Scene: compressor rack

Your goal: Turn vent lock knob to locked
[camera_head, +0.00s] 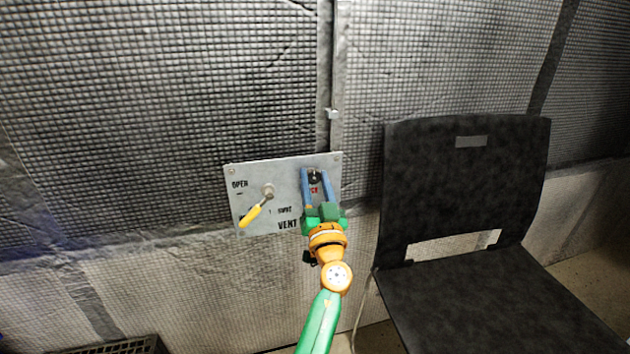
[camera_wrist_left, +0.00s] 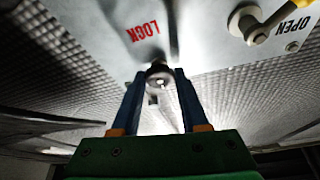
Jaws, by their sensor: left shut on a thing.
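The vent lock knob (camera_head: 315,175) is a small dark knob at the upper right of a grey metal panel (camera_head: 262,172) on the wall. It also shows in the left wrist view (camera_wrist_left: 159,76), between the fingertips. My left gripper (camera_head: 314,172) reaches up to it from below, its two blue fingers shut on the knob, one on each side. Red lettering on the panel (camera_wrist_left: 143,31) reads LOCK in the left wrist view. In the head view the fingers partly hide that lettering. The knob's exact turn angle is too small to tell. My right gripper is not in view.
A yellow-handled lever (camera_head: 256,209) sits on the panel's left half, between OPEN and SHUT markings, angled down-left. A black chair (camera_head: 462,190) stands close on the right. Quilted grey padding (camera_head: 160,90) covers the wall. The space left of the panel is clear.

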